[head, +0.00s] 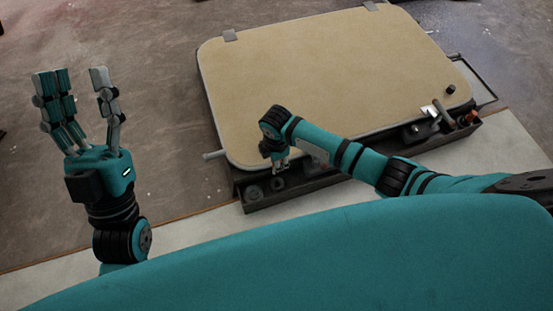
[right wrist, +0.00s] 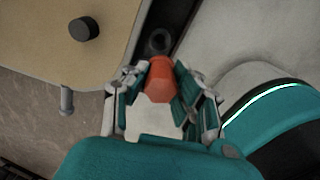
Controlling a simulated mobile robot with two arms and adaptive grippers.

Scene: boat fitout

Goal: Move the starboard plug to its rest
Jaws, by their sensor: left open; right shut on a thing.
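My right gripper (head: 279,168) is above the left part of the dark tray. In the right wrist view its fingers (right wrist: 160,88) are shut on an orange-red plug (right wrist: 160,78), which sits between them. In the head view the held plug is hidden by the hand. Another reddish plug-like piece (head: 470,117) is at the tray's right end; I cannot tell which is called starboard. A dark ring (right wrist: 158,42) shows just beyond the held plug. My left gripper (head: 83,105) is open and empty, raised with fingers up, well left of the tray.
A tan panel (head: 330,70) with a grey rim lies behind the dark tray (head: 310,190). A black knob (head: 450,90) stands on it; one also shows in the right wrist view (right wrist: 84,29). A grey peg (head: 213,155) juts from its left edge. Dark ring-shaped pieces (head: 253,192) sit in the tray.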

